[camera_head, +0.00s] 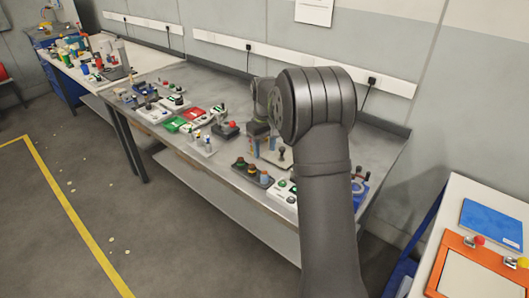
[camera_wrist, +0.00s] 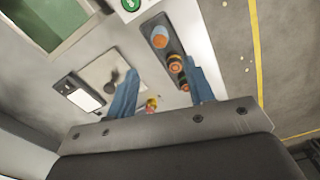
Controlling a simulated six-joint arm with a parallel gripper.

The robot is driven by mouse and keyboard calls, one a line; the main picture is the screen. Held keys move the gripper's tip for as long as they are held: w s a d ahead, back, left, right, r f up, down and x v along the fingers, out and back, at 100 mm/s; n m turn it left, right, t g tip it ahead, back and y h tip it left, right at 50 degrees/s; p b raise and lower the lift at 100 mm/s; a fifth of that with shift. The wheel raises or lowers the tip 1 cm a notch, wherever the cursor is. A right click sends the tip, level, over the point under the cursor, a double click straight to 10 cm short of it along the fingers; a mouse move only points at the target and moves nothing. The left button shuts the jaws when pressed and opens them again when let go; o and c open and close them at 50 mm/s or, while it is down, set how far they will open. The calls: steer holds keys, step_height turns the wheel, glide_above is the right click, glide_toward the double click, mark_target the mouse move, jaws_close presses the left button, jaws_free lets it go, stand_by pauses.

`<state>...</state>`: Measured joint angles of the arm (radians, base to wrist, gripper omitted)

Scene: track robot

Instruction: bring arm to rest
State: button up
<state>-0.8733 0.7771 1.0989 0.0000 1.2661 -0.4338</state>
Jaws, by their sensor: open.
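My gripper (camera_wrist: 163,78) shows in the wrist view as two blue fingers set well apart. Nothing is held between them. Below the fingers are the grey workbench's top and its devices, including a dark panel with round orange-topped buttons (camera_wrist: 168,50) near the right finger. A grey plate with a dark knob (camera_wrist: 108,75) lies by the left finger. In the head view, my arm rises at the centre right and bends over the grey workbench (camera_head: 215,172). The gripper is hard to make out there, beyond the arm.
The bench holds several button boxes, among them a three-button panel (camera_head: 252,172) and a red-and-green device (camera_head: 188,119). A white table with an orange-framed panel (camera_head: 475,268) and a blue flat item (camera_head: 492,222) stands at right. The floor left of the bench is open, with a yellow line (camera_head: 75,215).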

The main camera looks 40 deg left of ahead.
mark_target(265, 172)
steer(key=shift+f, duration=0.1)
step_height(265, 172, down, 12)
steer(key=shift+f, duration=0.25)
steer(key=shift+r, duration=2.1)
